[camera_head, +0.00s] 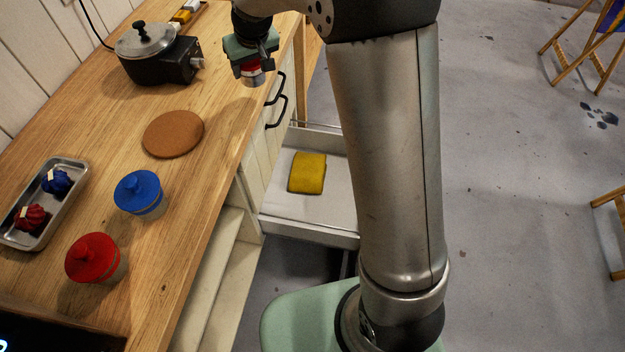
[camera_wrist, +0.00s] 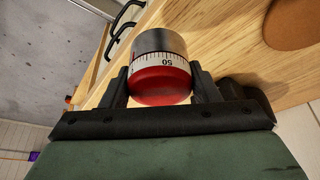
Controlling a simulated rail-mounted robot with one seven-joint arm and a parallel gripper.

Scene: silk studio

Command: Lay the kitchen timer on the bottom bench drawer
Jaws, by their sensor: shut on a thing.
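The kitchen timer (camera_wrist: 160,68) has a red cap, a white dial band with numbers and a metallic body. My gripper (camera_wrist: 162,88) is shut on it, one finger on each side. In the head view my gripper (camera_head: 251,66) holds the timer (camera_head: 252,78) near the bench's right edge, by the drawer handles; it appears raised above the bench top. The bottom bench drawer (camera_head: 285,212) is pulled out, lower and nearer, with a yellow folded cloth or sponge (camera_head: 308,172) lying in it. My arm hides the drawer's right part.
On the bench (camera_head: 205,110) are a black pot with a glass lid (camera_head: 147,40), a cork mat (camera_head: 173,134), a blue-lidded jar (camera_head: 139,192), a red-lidded jar (camera_head: 93,258) and a metal tray (camera_head: 75,178) with two small bundles. Black handles (camera_head: 276,112) stick out above the drawer.

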